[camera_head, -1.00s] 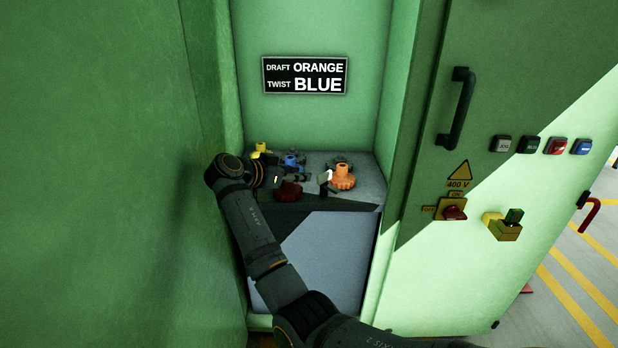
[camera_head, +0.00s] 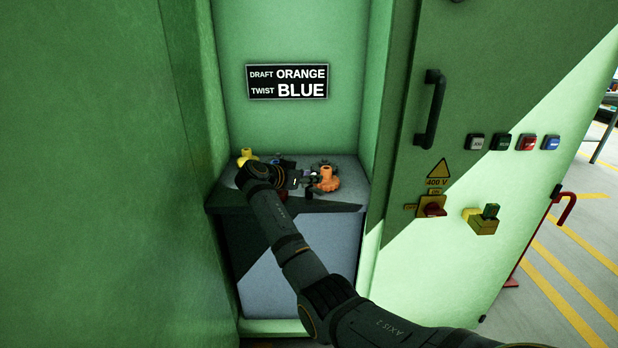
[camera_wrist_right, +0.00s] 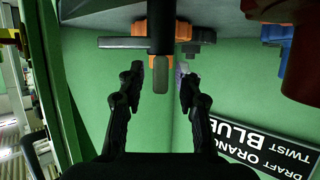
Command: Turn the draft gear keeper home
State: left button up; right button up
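The orange gear (camera_head: 328,181) stands at the right front of the shelf; in the wrist view it shows at the top (camera_wrist_right: 184,31), partly covered by a dark grey cross-shaped piece (camera_wrist_right: 122,43), which looks like its keeper. One grey arm of that piece points down the picture. My right gripper (camera_wrist_right: 160,80) is open, its fingertips on either side of that arm's end, with gaps showing on both sides. In the head view my right gripper (camera_head: 306,180) is beside the orange gear, to its left. My left gripper is out of view.
A sign (camera_head: 288,82) reads DRAFT ORANGE, TWIST BLUE. A yellow piece (camera_head: 246,156) stands at the shelf's left; blue and dark red pieces are largely behind my arm. Green walls flank the recess closely. The cabinet door (camera_head: 400,270) with its handle (camera_head: 431,108) stands right.

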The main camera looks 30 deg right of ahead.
grip_shut()
